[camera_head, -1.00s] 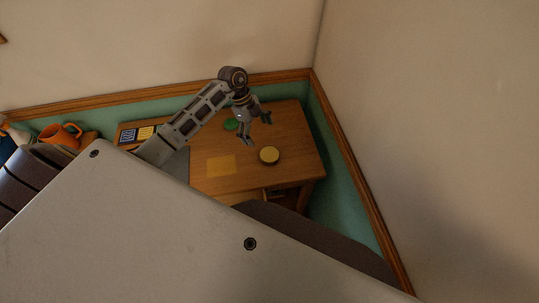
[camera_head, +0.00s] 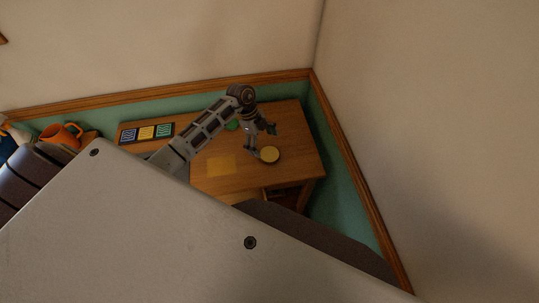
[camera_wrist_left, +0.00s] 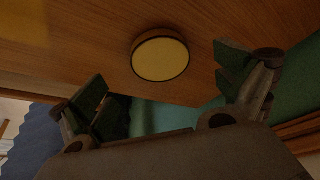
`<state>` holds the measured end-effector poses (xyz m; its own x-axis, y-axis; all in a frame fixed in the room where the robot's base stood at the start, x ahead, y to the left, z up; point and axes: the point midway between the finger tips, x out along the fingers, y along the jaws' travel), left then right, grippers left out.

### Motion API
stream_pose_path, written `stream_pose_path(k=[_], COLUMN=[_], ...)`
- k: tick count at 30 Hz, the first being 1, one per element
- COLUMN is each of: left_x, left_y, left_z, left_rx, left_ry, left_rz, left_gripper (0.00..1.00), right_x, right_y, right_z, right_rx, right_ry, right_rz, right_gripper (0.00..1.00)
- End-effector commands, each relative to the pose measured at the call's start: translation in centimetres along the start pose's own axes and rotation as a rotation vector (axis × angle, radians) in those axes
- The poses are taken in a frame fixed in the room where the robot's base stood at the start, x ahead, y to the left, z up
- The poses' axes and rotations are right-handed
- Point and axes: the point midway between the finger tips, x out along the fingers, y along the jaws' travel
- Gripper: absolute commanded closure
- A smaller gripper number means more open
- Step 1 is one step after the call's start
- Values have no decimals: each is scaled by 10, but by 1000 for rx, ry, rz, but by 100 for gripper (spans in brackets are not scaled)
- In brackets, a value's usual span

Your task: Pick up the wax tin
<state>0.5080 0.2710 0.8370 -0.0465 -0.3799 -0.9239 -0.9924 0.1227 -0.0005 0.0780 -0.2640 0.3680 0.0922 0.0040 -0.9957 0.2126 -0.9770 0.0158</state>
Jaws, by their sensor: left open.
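The wax tin (camera_head: 270,154), a low round tin with a pale yellow top and dark rim, sits on the wooden table (camera_head: 298,160) toward its right side. It also shows in the left wrist view (camera_wrist_left: 160,58), beyond and between the spread fingers. My left gripper (camera_head: 262,141) is open and empty, just above and behind the tin in the head view. Its green-padded fingers (camera_wrist_left: 165,85) stand apart on either side in the wrist view, not touching the tin. My right gripper is not in view.
A green round item (camera_head: 232,125) lies behind my left arm, partly hidden. A yellow square (camera_head: 221,166) lies flat on the table. Walls close in behind and right.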

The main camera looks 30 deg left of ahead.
Motion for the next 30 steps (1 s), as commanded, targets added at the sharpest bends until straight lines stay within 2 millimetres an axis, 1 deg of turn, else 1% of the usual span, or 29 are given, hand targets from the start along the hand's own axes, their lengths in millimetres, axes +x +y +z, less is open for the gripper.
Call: stream_pose_path(k=[5, 12, 16, 20, 30], left_x=[12, 36, 46, 49, 49], left_y=[0, 0, 0, 0, 0], left_z=[-2, -5, -4, -4, -4], left_rx=[0, -1, -1, -1, 0], left_ry=[2, 3, 1, 1, 0], left_rz=[2, 2, 2, 0, 0], left_gripper=[1, 1, 1, 1, 1], right_x=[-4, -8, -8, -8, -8], right_y=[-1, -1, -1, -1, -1], right_z=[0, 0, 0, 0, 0], right_rx=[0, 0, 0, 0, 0], right_ry=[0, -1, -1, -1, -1], right_rz=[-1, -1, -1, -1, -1], right_gripper=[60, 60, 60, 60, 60])
